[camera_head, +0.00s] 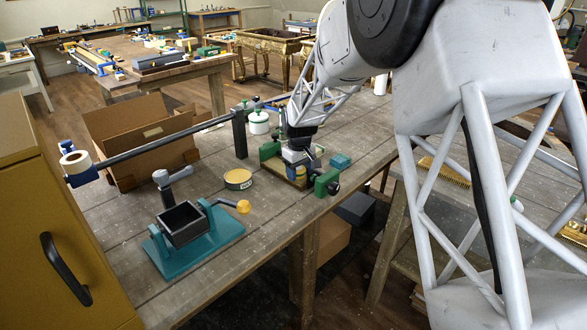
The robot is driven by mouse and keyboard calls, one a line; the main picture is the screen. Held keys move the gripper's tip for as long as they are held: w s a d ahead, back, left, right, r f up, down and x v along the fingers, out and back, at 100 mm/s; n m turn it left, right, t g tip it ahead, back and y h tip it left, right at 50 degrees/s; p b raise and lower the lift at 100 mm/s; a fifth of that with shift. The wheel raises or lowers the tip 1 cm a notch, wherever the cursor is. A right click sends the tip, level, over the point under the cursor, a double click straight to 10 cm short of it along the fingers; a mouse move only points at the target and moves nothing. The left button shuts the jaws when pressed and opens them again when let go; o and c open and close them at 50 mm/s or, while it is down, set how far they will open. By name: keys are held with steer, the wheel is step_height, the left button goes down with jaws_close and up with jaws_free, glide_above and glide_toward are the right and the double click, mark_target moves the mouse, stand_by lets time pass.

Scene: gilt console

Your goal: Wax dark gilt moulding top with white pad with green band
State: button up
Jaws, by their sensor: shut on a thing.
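My gripper (297,145) is at the middle right of the bench, pointing down, its dark fingers partly merging with what is below. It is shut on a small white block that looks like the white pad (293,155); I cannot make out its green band. The pad is over a holder with green jaws (326,183) on either side. A brownish-gold piece (283,170) between the jaws may be the dark gilt moulding; it is mostly hidden under the gripper and pad. I cannot tell whether the pad touches it.
A round yellow tin (238,179) and a teal stand with a black box (185,226) are left of the holder. A teal block (340,160) is close on its right. A long dark bar (150,137) crosses above the bench by a cardboard box (135,130).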

mark_target(275, 163)
steer(key=shift+s+d, duration=0.35)
steer(key=shift+w+a+r, duration=0.1)
steer(key=shift+w+a, duration=4.2)
steer(key=shift+w+r, duration=0.1)
step_height(275, 163, up, 7)
steer(key=shift+r, duration=0.15)
